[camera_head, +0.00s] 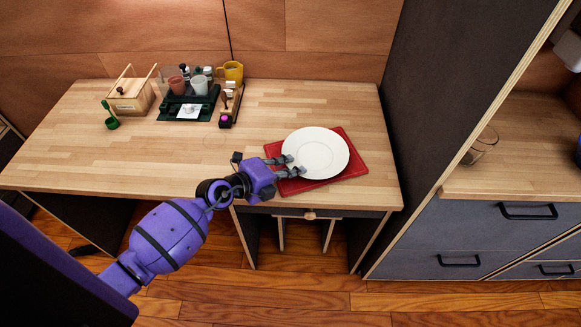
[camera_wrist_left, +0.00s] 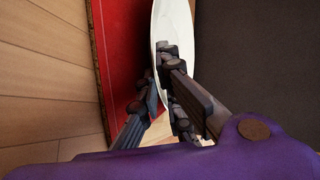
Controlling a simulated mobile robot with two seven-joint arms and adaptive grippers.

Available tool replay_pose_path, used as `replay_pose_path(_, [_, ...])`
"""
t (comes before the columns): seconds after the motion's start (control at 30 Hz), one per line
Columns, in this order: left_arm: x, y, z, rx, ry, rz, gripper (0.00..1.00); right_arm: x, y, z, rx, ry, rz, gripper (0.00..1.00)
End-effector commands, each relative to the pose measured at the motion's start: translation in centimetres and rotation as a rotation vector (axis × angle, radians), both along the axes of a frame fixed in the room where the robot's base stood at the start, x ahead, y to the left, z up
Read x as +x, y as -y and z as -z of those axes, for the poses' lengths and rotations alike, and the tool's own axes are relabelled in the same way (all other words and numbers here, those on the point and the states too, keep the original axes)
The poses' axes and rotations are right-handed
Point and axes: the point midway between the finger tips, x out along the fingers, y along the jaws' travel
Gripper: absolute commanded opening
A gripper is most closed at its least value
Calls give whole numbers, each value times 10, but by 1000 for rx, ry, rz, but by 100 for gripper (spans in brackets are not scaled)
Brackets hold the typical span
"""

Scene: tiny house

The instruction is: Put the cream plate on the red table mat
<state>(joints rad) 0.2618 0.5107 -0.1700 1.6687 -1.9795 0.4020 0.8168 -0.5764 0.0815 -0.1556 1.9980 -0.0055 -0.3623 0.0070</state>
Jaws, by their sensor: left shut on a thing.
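The cream plate (camera_head: 318,152) is over the red table mat (camera_head: 345,168) at the right front of the wooden table. My left gripper (camera_head: 291,166) is shut on the plate's left rim. In the left wrist view the plate (camera_wrist_left: 172,25) appears edge-on between the fingers (camera_wrist_left: 162,85), with the red mat (camera_wrist_left: 125,60) beside it. Whether the plate touches the mat all round cannot be told. My right gripper is not in view.
A wooden box (camera_head: 131,97), a green tray (camera_head: 172,115) with several cups, a yellow mug (camera_head: 233,71) and a small green item (camera_head: 111,122) stand at the back left. The table's middle is clear. A dark tall panel (camera_head: 435,100) borders the right side.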

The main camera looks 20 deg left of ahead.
Motion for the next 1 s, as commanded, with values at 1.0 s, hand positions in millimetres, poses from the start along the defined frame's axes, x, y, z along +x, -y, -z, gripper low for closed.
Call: replay_pose_path(1.0, [-81, -49, -39, 0, -2, -2, 13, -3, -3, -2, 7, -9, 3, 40])
